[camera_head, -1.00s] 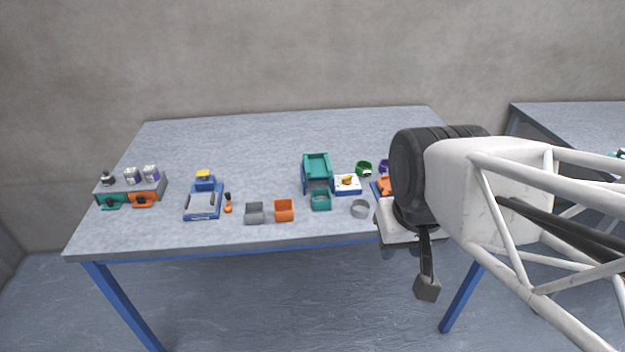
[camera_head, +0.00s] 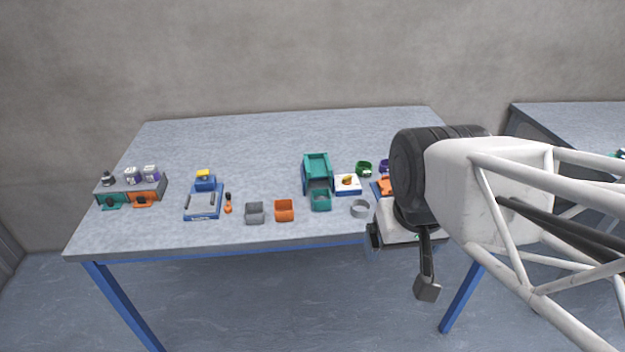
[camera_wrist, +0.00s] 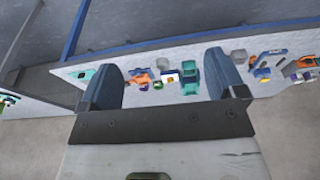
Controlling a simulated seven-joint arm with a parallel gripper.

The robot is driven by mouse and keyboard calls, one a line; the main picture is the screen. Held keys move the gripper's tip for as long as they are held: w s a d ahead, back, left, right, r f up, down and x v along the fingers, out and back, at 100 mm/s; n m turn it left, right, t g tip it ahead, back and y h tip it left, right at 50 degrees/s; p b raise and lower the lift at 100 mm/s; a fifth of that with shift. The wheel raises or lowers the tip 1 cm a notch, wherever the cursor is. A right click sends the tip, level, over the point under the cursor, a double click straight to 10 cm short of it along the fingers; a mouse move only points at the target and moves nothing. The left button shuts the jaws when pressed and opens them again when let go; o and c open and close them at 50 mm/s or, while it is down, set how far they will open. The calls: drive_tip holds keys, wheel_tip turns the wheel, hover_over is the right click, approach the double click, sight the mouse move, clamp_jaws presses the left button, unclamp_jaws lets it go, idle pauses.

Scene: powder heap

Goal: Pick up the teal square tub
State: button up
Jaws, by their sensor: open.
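The teal square tub (camera_head: 320,200) is a small open box standing upright on the table, in front of a larger teal and blue holder (camera_head: 318,168). In the wrist view the tub (camera_wrist: 189,66) shows small and far off, between my two fingers. My gripper (camera_head: 393,240) hangs to the right of the tub near the table's front edge, partly hidden by my arm. In the wrist view my gripper (camera_wrist: 163,64) is open, with nothing between its fingers, well apart from the tub.
An orange tub (camera_head: 284,210) and a grey tub (camera_head: 254,212) stand left of the teal one. A grey ring (camera_head: 359,209) and a blue-white box (camera_head: 348,184) are to its right. A blue scale (camera_head: 203,203) stands farther left. The table's back is clear.

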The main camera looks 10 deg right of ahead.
drive_tip(key=g, duration=0.3)
hover_over(321, 195)
drive_tip(key=s, duration=0.2)
drive_tip(key=f, duration=1.6)
drive_tip(key=shift+s+a+f, duration=0.1)
drive_tip(key=shift+s+a, duration=0.1)
drive_tip(key=shift+a, duration=0.2)
drive_tip(key=shift+f, duration=1.3)
drive_tip(key=shift+d+f, duration=0.15)
drive_tip(key=shift+f, duration=1.15)
drive_tip(key=shift+d+f, duration=0.1)
drive_tip(key=shift+f, duration=1.2)
